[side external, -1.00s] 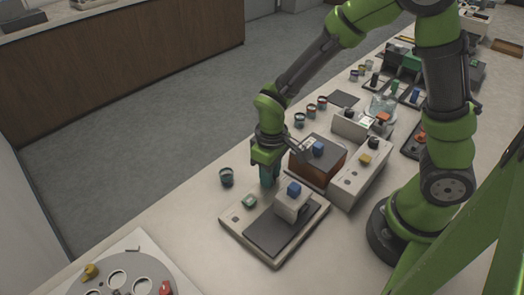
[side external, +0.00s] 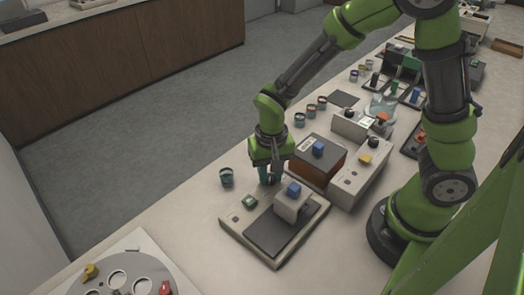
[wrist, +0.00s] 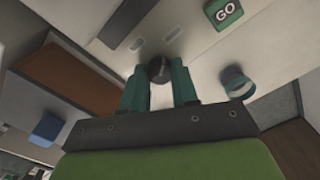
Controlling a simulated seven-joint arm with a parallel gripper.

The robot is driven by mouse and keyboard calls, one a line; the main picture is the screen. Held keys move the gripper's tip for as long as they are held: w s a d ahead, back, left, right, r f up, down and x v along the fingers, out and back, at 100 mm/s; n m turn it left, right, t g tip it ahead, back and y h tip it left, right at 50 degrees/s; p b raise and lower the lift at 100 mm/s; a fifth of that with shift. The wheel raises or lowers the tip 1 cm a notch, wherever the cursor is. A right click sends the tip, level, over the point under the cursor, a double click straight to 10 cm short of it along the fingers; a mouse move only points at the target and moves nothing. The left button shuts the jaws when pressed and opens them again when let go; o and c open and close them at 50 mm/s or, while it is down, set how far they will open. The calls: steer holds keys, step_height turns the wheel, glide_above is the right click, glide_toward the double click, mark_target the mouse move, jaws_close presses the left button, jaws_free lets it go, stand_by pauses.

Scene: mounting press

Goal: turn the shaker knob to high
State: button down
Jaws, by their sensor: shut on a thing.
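My gripper (side external: 269,182) points down at the back edge of a pale device (side external: 236,222) with a dark flat plate (side external: 268,234). In the wrist view my gripper (wrist: 160,82) has its two green fingers on either side of a small dark round knob (wrist: 159,67), shut on it. The knob sits on the pale surface, with light marks beside it. In the side view the fingers hide the knob.
A small dark cup (side external: 227,177) stands left of my gripper. A grey block with a blue top (side external: 294,189) stands by the dark plate. A brown box (side external: 308,172) with a blue knob (side external: 318,149) is close on the right. A pale rotor panel (side external: 130,270) lies at front left.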

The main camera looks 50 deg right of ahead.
mark_target(270, 177)
steer(key=shift+m, duration=0.3)
steer(key=c, duration=0.8)
jaws_free()
steer(key=shift+c, duration=0.2)
steer(key=shift+r, duration=0.15)
step_height(270, 177, up, 17)
steer(key=shift+f, duration=0.2)
